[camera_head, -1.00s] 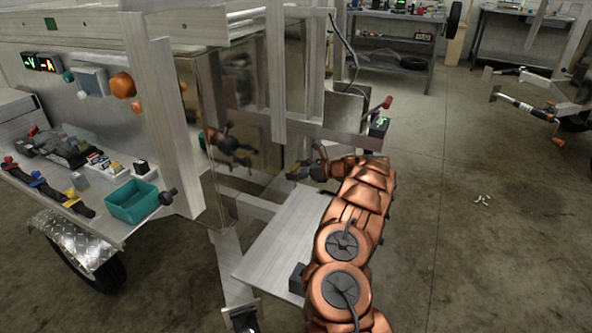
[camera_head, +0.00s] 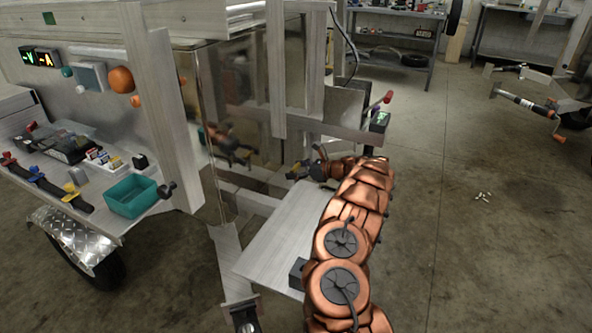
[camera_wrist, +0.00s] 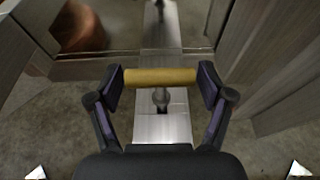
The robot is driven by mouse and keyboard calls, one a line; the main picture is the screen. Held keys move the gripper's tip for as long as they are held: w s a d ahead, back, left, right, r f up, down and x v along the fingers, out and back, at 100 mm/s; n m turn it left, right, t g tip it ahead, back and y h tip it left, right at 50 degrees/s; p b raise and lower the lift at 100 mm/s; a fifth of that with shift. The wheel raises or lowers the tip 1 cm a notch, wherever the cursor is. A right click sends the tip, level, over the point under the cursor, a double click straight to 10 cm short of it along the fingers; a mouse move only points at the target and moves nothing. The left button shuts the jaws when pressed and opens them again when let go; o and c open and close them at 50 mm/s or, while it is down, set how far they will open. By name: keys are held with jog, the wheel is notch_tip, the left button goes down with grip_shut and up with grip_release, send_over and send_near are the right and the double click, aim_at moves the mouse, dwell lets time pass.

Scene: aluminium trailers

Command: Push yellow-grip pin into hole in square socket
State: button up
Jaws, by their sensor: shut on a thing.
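In the wrist view, my gripper (camera_wrist: 160,80) is shut on the yellow grip of the pin (camera_wrist: 160,76), which lies crosswise between its two fingers. A short dark metal shank (camera_wrist: 160,97) shows just below the middle of the grip, over a pale aluminium bar (camera_wrist: 160,128). I take this bar for the square socket; its hole is not visible, so I cannot tell how far the pin is in. In the head view my gripper (camera_head: 302,171) is small, at the end of my copper arm, near the trailer frame. The pin cannot be made out there.
A shiny panel with my arm's reflection stands beside the gripper. A flat aluminium plate (camera_head: 283,243) lies below my arm. Upright beams (camera_head: 277,80) stand close behind. A teal bin (camera_head: 132,197) sits on the trailer shelf at left. Open floor lies at right.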

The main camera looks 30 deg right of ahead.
jog(key=shift+f+b, duration=0.45)
jog(key=shift+f, duration=0.55)
jog(key=o, duration=1.2)
jog(key=v, duration=1.2)
